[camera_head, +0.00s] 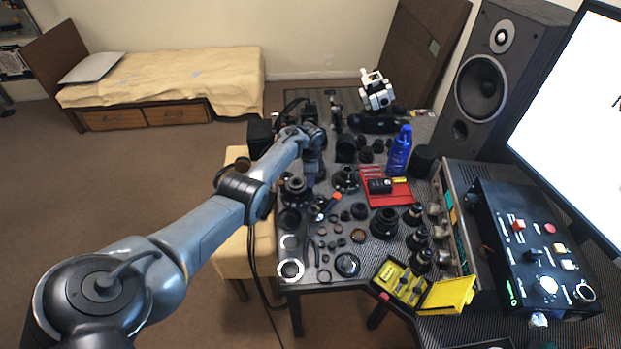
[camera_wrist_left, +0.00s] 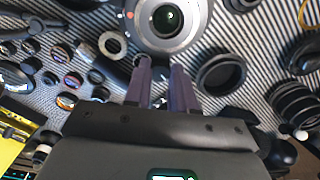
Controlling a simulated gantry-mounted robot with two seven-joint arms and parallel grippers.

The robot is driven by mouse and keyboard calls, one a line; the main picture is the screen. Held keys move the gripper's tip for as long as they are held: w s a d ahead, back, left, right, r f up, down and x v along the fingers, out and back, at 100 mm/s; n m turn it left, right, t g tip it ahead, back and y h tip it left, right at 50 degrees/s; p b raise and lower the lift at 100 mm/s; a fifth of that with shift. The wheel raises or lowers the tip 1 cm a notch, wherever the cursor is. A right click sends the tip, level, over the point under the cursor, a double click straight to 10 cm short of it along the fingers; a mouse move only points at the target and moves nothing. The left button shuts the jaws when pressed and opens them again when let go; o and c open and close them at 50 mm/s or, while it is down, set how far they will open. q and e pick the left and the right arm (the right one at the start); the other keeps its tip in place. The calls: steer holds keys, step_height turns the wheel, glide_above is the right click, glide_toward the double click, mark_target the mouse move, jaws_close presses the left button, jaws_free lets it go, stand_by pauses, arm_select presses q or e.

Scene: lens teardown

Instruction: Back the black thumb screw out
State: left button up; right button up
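My left gripper (camera_head: 311,181) reaches over the crowded table in the head view, pointing down among the lens parts. In the left wrist view its two purple-grey fingers (camera_wrist_left: 160,72) stand apart with a gap between them. Their tips are at the near edge of a silver lens body (camera_wrist_left: 168,22) with a dark glass centre. I see nothing clearly held between the fingers. I cannot pick out the black thumb screw for certain in either view; it is too small or hidden by the fingers. My right gripper does not show.
Several loose rings and small lenses lie left of the fingers, and a black ring (camera_wrist_left: 221,73) lies to their right. A red tray (camera_head: 398,193), a blue bottle (camera_head: 398,152) and an open yellow case (camera_head: 447,294) stand on the table (camera_head: 306,287). A black control box (camera_head: 530,252) is at the right.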

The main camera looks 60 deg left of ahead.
arm_select(q)
jaws_close()
steer(key=shift+r+n+p, duration=0.2)
steer(key=shift+n+p, duration=0.35)
steer(key=shift+n, duration=0.05)
steer(key=shift+d+n+p, duration=0.1)
steer(key=shift+n+p, duration=0.3)
steer(key=shift+n, duration=0.3)
steer(key=shift+f+n, duration=0.2)
steer(key=shift+n, duration=0.9)
steer(key=o, duration=0.6)
jaws_free()
